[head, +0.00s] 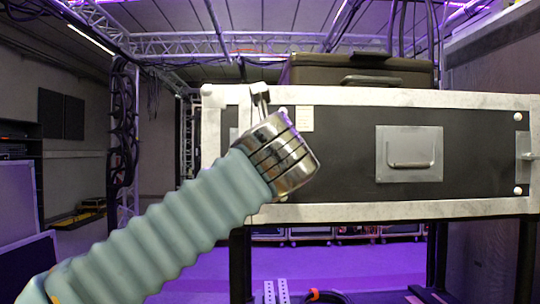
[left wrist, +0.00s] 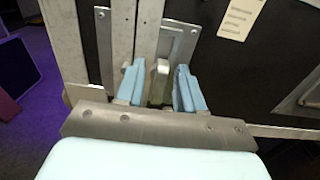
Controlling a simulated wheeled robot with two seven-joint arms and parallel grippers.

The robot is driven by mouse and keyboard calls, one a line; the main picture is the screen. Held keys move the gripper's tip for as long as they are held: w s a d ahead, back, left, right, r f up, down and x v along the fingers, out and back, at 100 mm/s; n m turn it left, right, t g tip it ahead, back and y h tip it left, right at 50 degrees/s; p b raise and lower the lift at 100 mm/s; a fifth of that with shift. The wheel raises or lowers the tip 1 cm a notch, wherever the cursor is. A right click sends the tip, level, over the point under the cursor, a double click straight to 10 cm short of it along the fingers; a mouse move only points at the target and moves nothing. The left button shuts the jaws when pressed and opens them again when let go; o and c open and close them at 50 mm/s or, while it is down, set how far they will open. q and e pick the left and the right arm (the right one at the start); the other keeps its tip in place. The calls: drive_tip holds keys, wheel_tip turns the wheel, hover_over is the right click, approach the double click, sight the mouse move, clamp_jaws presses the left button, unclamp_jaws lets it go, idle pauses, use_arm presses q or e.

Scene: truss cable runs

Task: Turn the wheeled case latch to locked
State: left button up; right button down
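The black wheeled case (head: 345,135) with silver edging fills the right half of the head view. Its front also shows in the left wrist view (left wrist: 270,75). There, a metal latch plate (left wrist: 180,40) sits beside the case's pale edge strips, with a pale latch lever (left wrist: 158,82) standing out from it. My left gripper (left wrist: 160,88) has its blue fingers on either side of the lever, with narrow gaps that look open. In the head view my left wrist hides the gripper's fingers and most of the latch. My right gripper is not in view.
A recessed handle plate (head: 409,153) is on the case front. A smaller dark case (head: 360,70) rests on top. A paper label (left wrist: 241,18) is near the latch. Dark legs (head: 240,265) stand under the case. Purple floor lies open to the left.

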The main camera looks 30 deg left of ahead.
use_arm(q)
drive_tip(key=shift+w+a, duration=0.2)
drive_tip(key=shift+w, duration=0.15)
clamp_jaws()
